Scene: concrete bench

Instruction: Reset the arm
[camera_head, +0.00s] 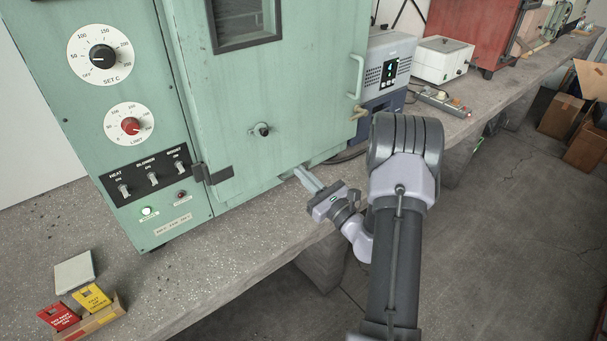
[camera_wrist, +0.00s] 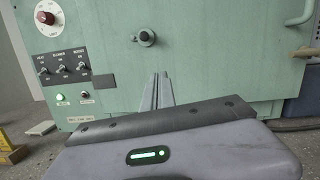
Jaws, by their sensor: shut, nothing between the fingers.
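My gripper (camera_head: 306,179) is shut and empty, low in front of the green oven's door, above the front part of the bench. In the wrist view its two fingers (camera_wrist: 162,90) lie together and point at the lower part of the door. The fingertips look close to the oven front, but I cannot tell whether they touch it. My arm comes in from the lower right in the head view.
The green oven (camera_head: 215,120), door closed, has dials, switches and a lit green lamp. A tag box (camera_head: 100,322) is at the bench's front left. A grey instrument (camera_head: 390,65) and power strip (camera_head: 440,101) stand to the right. Cardboard boxes (camera_head: 562,115) lie on the floor.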

